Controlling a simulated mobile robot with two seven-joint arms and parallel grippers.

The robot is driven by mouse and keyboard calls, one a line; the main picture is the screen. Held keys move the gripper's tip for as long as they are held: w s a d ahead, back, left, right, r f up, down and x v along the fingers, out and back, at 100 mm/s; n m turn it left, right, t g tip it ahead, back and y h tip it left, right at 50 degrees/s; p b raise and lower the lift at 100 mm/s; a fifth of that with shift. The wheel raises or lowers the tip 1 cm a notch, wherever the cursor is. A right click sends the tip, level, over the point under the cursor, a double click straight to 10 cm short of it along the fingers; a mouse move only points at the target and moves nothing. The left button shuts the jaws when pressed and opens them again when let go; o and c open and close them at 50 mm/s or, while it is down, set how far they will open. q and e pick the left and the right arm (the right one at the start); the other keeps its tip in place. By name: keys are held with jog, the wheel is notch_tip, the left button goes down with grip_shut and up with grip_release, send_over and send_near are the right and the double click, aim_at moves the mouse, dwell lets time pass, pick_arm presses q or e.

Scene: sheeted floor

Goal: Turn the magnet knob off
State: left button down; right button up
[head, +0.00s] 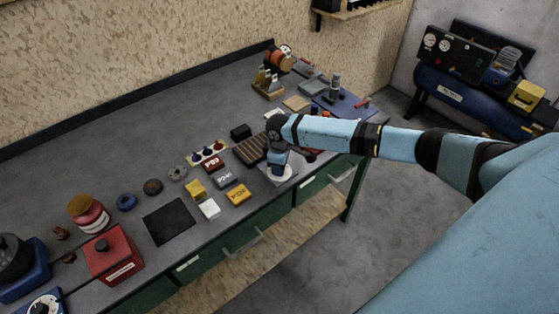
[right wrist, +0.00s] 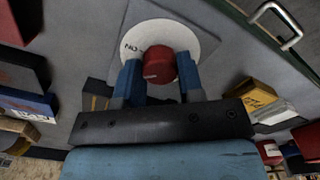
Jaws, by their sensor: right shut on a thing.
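The magnet knob (right wrist: 159,64) is a red round knob with a pale mark on its side. It stands in the middle of a white dial plate (right wrist: 150,30) with dark lettering, partly covered. The plate also shows in the head view (head: 284,178) near the bench's front edge. My right gripper (right wrist: 159,75) points down over the plate, its two blue fingers on either side of the knob and shut on it. In the head view my right gripper (head: 279,166) hides the knob. My left gripper is not in view.
The grey workbench (head: 120,140) holds many items: a red box (head: 113,257), a black square pad (head: 169,221), a yellow box (head: 238,194) and a dark ribbed block (head: 250,150) close to my gripper. A blue compressor (head: 470,95) stands at the far right. Grey floor lies in front.

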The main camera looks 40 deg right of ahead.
jog(key=n+p, duration=0.1)
jog(key=n, duration=0.2)
jog(key=shift+r, duration=0.1)
jog(key=shift+n, duration=0.9)
jog(key=n+p, duration=0.1)
jog(key=n, duration=0.4)
jog(key=shift+n, duration=0.6)
jog(key=o, duration=0.9)
jog(key=shift+a, duration=0.1)
notch_tip(320, 180, up, 14)
jog(key=shift+f+b, duration=0.15)
jog(key=shift+b, duration=0.55)
